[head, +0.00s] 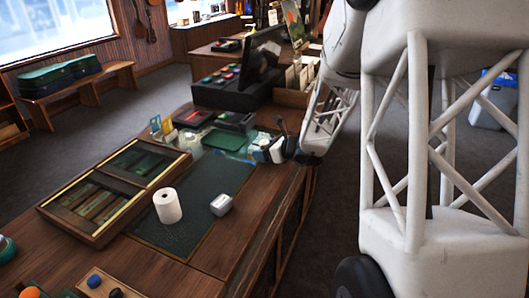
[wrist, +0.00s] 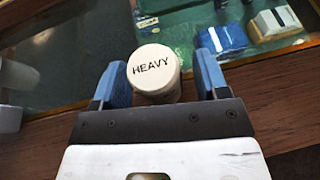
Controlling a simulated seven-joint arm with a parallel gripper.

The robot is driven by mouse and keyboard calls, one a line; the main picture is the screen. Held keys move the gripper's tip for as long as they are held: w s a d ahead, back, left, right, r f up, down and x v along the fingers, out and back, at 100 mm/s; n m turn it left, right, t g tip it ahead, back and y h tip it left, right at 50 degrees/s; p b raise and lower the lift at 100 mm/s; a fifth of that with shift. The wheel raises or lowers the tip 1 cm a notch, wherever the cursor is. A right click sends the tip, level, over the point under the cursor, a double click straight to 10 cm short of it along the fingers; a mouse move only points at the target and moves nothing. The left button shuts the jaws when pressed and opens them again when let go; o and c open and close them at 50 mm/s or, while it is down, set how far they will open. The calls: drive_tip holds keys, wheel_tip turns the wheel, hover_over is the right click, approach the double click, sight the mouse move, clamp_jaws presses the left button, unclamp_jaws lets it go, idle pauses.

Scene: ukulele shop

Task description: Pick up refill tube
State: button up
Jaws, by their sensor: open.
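A cream-white round tube with "HEAVY" printed in black on its top (wrist: 153,66) stands between the two blue fingers of my gripper (wrist: 160,70) in the wrist view. It looks upright and is seen almost from above. The fingers are apart, with a visible gap on each side of the tube. In the head view my gripper is low over the right edge of the counter, partly hidden by my own arm. I cannot clearly pick out the tube there.
A blue block (wrist: 221,40) and a white-topped block (wrist: 275,24) lie just beyond the tube. The mat's middle is mostly clear.

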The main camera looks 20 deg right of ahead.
sight(264, 141)
drive_tip(key=shift+c, duration=0.5)
drive_tip(key=c, duration=0.9)
drive_tip(key=shift+r, duration=0.1)
drive_tip(key=shift+r, duration=0.7)
wheel_tip(264, 141, up, 2)
drive_tip(key=s+a, duration=0.1)
drive_tip(key=s, duration=0.4)
drive_tip(key=s+a+r, duration=0.1)
drive_tip(key=s, duration=0.4)
drive_tip(key=s+a, duration=0.1)
drive_tip(key=s, duration=0.4)
drive_tip(key=shift+s+r, duration=0.2)
drive_tip(key=shift+s, duration=0.2)
